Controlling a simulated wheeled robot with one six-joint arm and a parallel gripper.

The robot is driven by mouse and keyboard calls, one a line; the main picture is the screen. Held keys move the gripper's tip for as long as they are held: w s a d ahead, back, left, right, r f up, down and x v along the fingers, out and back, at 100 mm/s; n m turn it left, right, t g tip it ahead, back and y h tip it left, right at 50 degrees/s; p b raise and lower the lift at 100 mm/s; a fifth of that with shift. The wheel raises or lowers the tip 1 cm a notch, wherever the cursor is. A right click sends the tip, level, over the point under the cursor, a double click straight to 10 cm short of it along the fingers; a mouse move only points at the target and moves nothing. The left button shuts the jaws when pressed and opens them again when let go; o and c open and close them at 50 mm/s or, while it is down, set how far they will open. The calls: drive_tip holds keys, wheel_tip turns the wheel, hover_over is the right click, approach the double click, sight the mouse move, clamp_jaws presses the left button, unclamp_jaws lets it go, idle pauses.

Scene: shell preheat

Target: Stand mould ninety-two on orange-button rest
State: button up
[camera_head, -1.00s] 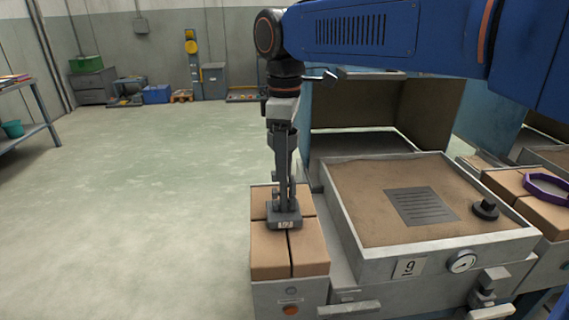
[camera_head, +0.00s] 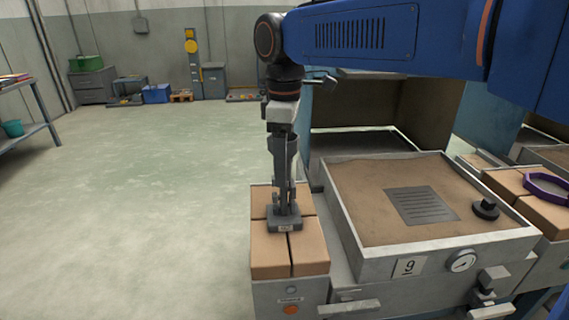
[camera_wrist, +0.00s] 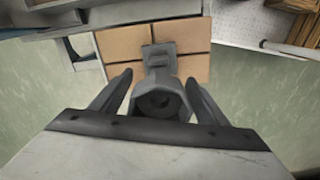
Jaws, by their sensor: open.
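The grey mould (camera_head: 284,221) stands upright on the brick-topped rest (camera_head: 270,262), which has an orange button (camera_head: 291,309) low on its front. A small tag sits on the mould's base; its number is too small to read. My gripper (camera_head: 281,190) is above the mould's base, its fingers around the upper part. In the wrist view my gripper (camera_wrist: 160,88) is open, with one finger on each side of the mould (camera_wrist: 158,100), and gaps show between them. The mould's base rests on the bricks (camera_wrist: 122,42).
A purple ring (camera_head: 546,188) lies on more bricks at far right. The floor on the left is clear.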

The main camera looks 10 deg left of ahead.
wheel_tip(320, 180, up, 12)
drive_tip(key=shift+f, duration=0.15)
idle(0.3)
drive_tip(key=shift+d, duration=0.1)
drive_tip(key=s+d+f+m+t, duration=0.15)
drive_tip(key=d+f+m, duration=0.3)
drive_tip(key=d, duration=0.75)
drive_tip(key=s+d+f+m+t, duration=0.1)
drive_tip(key=s+d+f+m, duration=0.3)
drive_tip(key=d, duration=0.7)
drive_tip(key=s+d+f+m+t, duration=0.1)
drive_tip(key=s+d+f+m, duration=0.3)
drive_tip(key=d+f, duration=0.3)
drive_tip(key=s+d+f+m+t, duration=0.1)
drive_tip(key=s+d+f+m, duration=0.4)
drive_tip(key=f, duration=0.6)
drive_tip(key=s+d, duration=0.2)
drive_tip(key=shift+s+d+f, duration=0.25)
drive_tip(key=shift+d+f, duration=0.05)
drive_tip(key=shift+d, duration=0.05)
